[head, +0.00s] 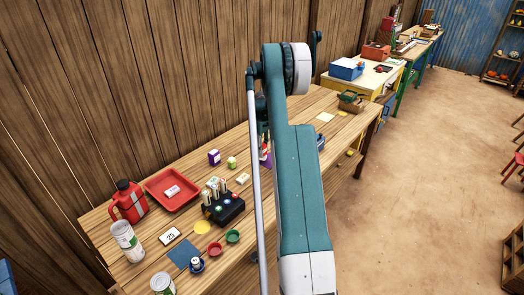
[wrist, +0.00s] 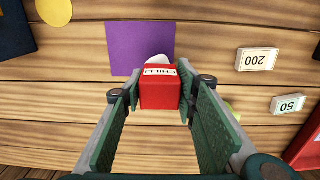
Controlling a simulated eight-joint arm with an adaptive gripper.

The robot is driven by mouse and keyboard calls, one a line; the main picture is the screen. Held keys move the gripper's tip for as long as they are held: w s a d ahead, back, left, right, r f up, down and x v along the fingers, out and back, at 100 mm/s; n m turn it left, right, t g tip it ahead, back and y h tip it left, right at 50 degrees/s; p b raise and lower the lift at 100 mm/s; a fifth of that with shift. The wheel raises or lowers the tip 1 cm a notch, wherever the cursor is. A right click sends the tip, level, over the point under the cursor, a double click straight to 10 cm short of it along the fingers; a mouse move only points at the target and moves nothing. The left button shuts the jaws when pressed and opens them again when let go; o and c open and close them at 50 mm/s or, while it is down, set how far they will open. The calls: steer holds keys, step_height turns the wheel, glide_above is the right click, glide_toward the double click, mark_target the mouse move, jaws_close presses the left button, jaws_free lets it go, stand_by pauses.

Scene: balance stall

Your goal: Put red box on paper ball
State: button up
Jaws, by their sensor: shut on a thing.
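The red box (wrist: 160,95), with a white label reading CHILLI, sits between the fingers of my gripper (wrist: 161,92) in the wrist view. My gripper is shut on it. A white rounded thing, which looks like the paper ball (wrist: 158,59), shows just beyond the box and is partly hidden by it. It lies on a purple square (wrist: 140,40) on the wooden table. I cannot tell how high the box is above the table or whether it touches the white thing.
A yellow disc (wrist: 53,11) lies at the upper left. In the head view a red tray (head: 160,199), a red flask (head: 130,203), a dark rack (head: 225,210) and cans (head: 126,241) crowd the near left.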

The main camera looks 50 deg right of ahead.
steer(key=shift+f, duration=0.2)
steer(key=o, duration=0.9)
steer(key=shift+r, duration=0.15)
step_height(320, 180, up, 12)
steer(key=shift+r, duration=0.1)
stand_by(0.9)
